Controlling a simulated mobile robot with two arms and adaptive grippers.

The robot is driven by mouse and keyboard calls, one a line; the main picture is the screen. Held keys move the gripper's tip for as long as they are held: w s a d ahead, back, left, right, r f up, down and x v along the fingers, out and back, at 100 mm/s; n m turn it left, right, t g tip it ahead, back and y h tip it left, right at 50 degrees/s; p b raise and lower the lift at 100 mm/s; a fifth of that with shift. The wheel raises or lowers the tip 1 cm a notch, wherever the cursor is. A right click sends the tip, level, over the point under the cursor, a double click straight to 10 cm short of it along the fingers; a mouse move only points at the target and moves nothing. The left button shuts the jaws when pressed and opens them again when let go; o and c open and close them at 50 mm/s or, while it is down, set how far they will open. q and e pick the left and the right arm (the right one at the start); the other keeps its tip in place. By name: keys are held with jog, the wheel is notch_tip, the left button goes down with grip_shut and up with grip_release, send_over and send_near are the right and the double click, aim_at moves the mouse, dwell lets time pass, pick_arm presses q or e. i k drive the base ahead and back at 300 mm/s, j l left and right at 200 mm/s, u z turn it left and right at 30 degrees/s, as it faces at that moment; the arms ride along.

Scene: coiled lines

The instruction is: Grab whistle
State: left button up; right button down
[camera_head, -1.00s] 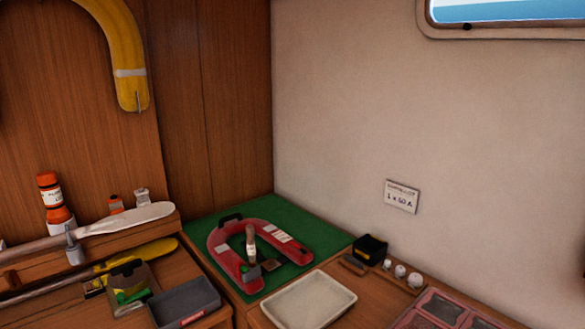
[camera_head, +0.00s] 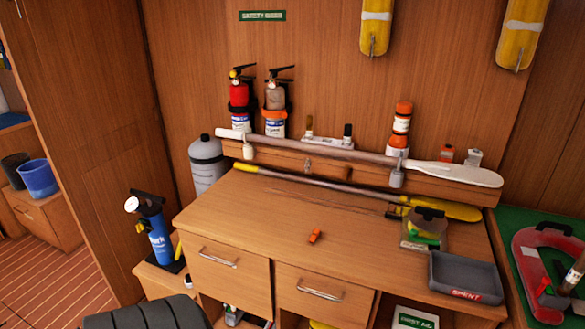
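A small orange object that looks like the whistle (camera_head: 315,236) lies on the wooden desk top (camera_head: 270,215), near the front edge and above the gap between the two drawers. It is too small to make out its details. Nothing touches it. Neither of my grippers is in view.
A paddle (camera_head: 440,171) and a yellow-ended pole (camera_head: 335,188) lie along the back of the desk. A grey "SPENT" tray (camera_head: 466,275) sits at the right. A blue pump-like device (camera_head: 158,238) stands at the left. A dark chair back (camera_head: 150,315) is in front. The desk middle is clear.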

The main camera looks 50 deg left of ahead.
aim_at(316, 233)
jog(key=u, duration=1.55)
